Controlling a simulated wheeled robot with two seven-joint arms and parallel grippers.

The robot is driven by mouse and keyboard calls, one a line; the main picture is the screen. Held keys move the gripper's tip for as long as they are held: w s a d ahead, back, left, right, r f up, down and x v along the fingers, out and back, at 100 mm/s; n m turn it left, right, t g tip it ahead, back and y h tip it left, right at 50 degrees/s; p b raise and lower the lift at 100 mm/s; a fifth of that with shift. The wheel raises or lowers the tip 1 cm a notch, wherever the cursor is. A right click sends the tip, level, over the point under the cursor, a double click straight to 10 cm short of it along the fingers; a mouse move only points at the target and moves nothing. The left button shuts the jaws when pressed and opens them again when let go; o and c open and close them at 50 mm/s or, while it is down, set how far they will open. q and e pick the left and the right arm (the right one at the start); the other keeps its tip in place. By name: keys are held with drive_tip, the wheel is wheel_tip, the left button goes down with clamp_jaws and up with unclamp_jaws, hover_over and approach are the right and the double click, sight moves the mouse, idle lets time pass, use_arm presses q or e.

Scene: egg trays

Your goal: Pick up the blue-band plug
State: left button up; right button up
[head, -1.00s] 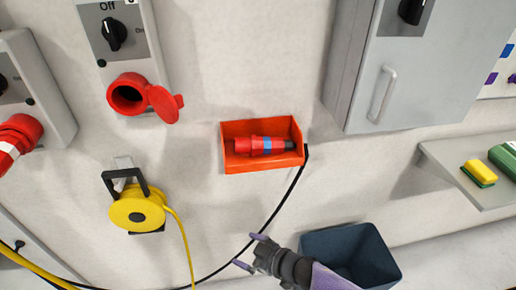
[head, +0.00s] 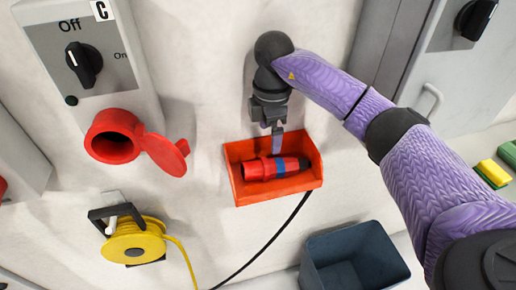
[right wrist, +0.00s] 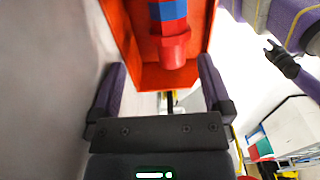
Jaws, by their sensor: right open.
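The blue-band plug (head: 257,170) is red with a blue band and a dark end. It lies on its side in the orange-red wall tray (head: 262,195). It also shows in the right wrist view (right wrist: 174,47), ahead of and between the finger lines. My right gripper (head: 276,142) is open, pointing down over the tray's back part, close to the plug. In the right wrist view its two fingers (right wrist: 160,85) stand apart with nothing between them. A dark hand-like part at upper right of that view may be my left gripper (right wrist: 282,58); its jaws are unclear.
A red socket with an open lid (head: 113,137) sits on the switch box at left. A yellow cable reel (head: 134,243) hangs below it. A dark bin (head: 350,238) stands below right, and a grey cabinet (head: 455,80) is at right. A black cable hangs from the tray.

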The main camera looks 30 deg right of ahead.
sight(272, 162)
drive_tip(key=f, duration=0.3)
drive_tip(key=s+f+b, duration=0.1)
drive_tip(key=f, duration=0.5)
drive_tip(key=shift+s+d, duration=0.1)
drive_tip(key=shift+s, duration=0.1)
drive_tip(key=shift+f, duration=0.35)
drive_tip(key=c, duration=0.4)
use_arm(q)
drive_tip(key=shift+s+f, duration=0.5)
drive_tip(key=shift+f, duration=0.25)
use_arm(e)
clamp_jaws()
